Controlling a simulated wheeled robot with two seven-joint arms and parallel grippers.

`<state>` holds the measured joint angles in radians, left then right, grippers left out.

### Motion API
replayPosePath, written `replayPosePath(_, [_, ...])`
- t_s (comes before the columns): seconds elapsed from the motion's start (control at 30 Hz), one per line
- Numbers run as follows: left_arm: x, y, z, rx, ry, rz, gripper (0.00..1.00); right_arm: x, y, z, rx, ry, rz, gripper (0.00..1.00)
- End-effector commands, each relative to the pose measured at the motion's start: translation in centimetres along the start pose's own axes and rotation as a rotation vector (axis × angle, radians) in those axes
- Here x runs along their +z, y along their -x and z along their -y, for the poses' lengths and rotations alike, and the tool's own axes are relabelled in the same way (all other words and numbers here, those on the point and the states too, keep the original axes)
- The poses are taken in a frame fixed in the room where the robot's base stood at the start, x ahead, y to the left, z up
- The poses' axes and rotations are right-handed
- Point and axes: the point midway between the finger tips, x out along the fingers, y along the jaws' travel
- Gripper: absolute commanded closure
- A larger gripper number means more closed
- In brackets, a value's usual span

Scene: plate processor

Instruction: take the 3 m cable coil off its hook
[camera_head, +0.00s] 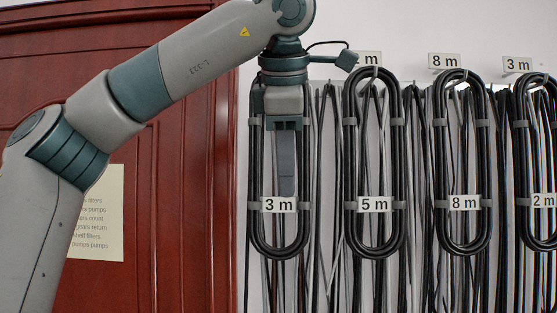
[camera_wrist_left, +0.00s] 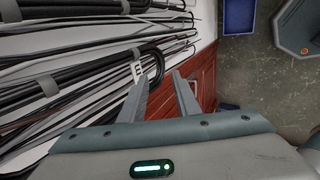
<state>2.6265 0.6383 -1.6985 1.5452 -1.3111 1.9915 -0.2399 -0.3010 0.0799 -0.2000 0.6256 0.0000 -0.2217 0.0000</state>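The black cable coil tagged 3 m (camera_head: 254,215) hangs on the wall at the left of a row of coils. Its white tag (camera_head: 278,204) is at its lower part. My left gripper (camera_head: 285,192) points down in front of this coil, hiding its top and hook. In the left wrist view, my left gripper (camera_wrist_left: 159,76) has its two fingers apart with nothing held. A coil's rounded end (camera_wrist_left: 157,62) and a white tag (camera_wrist_left: 137,71) show just past the fingertips; I cannot tell whether they touch. My right gripper is not in view.
Coils tagged 5 m (camera_head: 374,204), 8 m (camera_head: 465,202) and 2 m (camera_head: 543,200) hang to the right. The wall label above the 2 m coil reads 3 m (camera_head: 517,64). Loose cables hang between coils. A red door (camera_head: 185,200) with a paper note (camera_head: 100,215) is left.

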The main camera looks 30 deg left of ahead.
Motion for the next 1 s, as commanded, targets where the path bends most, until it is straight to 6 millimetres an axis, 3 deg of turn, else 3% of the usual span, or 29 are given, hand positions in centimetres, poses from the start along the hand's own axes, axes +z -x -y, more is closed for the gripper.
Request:
replayPosePath(0.13, [-1.2,0.8,-0.3,0.021,0.014,-0.022,0.70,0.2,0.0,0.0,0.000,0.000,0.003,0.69])
replayPosePath(0.57, [-1.1,0.4,-0.3,0.019,0.012,-0.021,0.70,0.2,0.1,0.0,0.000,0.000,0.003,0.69])
replayPosePath(1.0, [-1.2,-5.3,-0.4,0.015,0.011,-0.021,0.70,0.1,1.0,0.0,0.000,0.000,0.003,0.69])
